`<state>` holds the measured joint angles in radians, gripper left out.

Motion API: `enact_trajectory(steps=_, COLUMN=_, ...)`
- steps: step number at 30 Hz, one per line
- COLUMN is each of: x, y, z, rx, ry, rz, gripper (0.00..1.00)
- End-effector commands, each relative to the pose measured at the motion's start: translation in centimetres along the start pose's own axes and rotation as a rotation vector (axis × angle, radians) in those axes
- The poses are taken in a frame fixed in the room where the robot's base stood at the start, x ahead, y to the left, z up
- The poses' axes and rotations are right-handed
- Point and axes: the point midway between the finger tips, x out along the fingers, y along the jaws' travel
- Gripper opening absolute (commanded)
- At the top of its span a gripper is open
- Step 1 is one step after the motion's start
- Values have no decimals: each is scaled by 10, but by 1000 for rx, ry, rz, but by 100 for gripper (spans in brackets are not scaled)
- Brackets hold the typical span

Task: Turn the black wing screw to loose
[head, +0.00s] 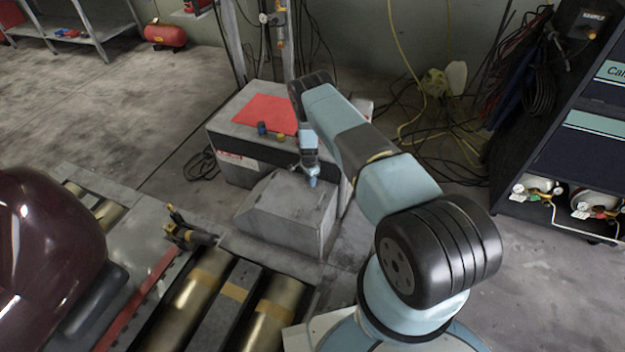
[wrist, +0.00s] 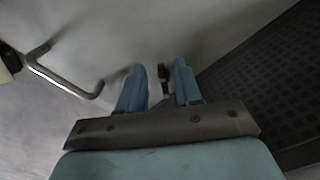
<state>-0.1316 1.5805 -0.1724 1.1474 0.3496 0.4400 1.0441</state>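My gripper (head: 311,180) points down at the top of a grey sloped housing (head: 285,212) in the head view. In the wrist view its two blue fingers (wrist: 159,68) are apart, with a clear gap between them. A small dark piece, which looks like the black wing screw (wrist: 163,73), shows in that gap on the pale grey surface. I see no contact between it and either finger, but its depth relative to the fingertips is hard to judge. The screw cannot be made out in the head view.
A bent metal handle (wrist: 66,82) is left of the fingers in the wrist view, and a dark textured surface (wrist: 270,85) is at right. Behind the housing is a grey cabinet with a red mat (head: 266,113) and small knobs. Brass rollers (head: 190,305) lie at front left.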

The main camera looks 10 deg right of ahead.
Motion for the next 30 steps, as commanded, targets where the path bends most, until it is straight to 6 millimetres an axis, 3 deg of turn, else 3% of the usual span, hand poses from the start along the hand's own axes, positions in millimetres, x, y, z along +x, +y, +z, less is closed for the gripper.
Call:
enact_trajectory(steps=10, x=2, y=0, z=0, rx=0, ry=0, rz=-1, gripper=33)
enact_trajectory(steps=20, x=2, y=0, z=0, rx=-1, ry=0, rz=-1, gripper=2)
enact_trajectory(steps=30, x=2, y=1, z=-1, rx=-2, ry=0, rz=1, gripper=0)
